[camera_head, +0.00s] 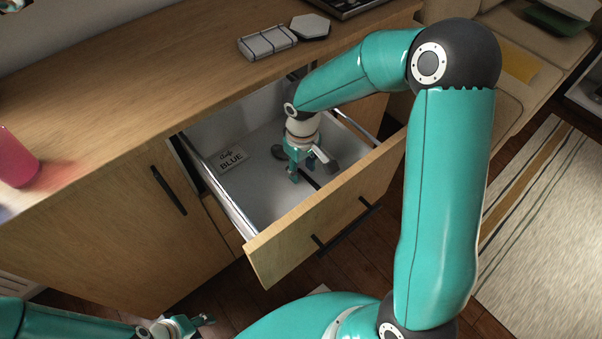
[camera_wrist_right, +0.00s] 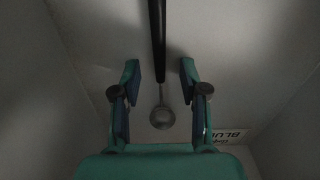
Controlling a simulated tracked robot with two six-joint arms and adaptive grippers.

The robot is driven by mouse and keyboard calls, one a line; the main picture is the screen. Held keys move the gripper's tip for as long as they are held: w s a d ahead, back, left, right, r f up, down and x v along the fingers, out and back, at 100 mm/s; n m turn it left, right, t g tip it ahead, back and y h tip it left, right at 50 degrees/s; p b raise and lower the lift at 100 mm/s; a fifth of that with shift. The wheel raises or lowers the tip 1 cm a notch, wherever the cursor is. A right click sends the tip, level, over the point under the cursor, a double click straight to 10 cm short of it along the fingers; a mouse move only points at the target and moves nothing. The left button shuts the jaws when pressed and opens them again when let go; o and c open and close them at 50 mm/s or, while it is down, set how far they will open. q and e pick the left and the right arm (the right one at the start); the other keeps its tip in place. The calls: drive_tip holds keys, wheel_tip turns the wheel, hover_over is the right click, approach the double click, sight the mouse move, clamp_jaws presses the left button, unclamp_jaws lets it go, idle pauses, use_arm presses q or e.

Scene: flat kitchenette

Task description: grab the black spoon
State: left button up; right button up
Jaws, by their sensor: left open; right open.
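The black spoon (camera_wrist_right: 158,45) lies on the floor of the open drawer (camera_head: 262,195). In the right wrist view its long black handle comes down from the top edge, and a round metal end (camera_wrist_right: 161,118) shows below it. My right gripper (camera_head: 306,172) is open, reaching down into the drawer. In the right wrist view its two fingers (camera_wrist_right: 160,80) stand on either side of the spoon, apart from it. My left gripper (camera_head: 197,323) is open and empty at the bottom left, outside the drawer.
The drawer walls and front panel (camera_head: 335,205) surround my right gripper. A striped white block (camera_head: 267,42), a white hexagonal object (camera_head: 310,26) and a pink cup (camera_head: 15,160) stand on the wooden counter (camera_head: 130,85).

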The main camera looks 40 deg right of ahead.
clamp_jaws()
idle(0.3)
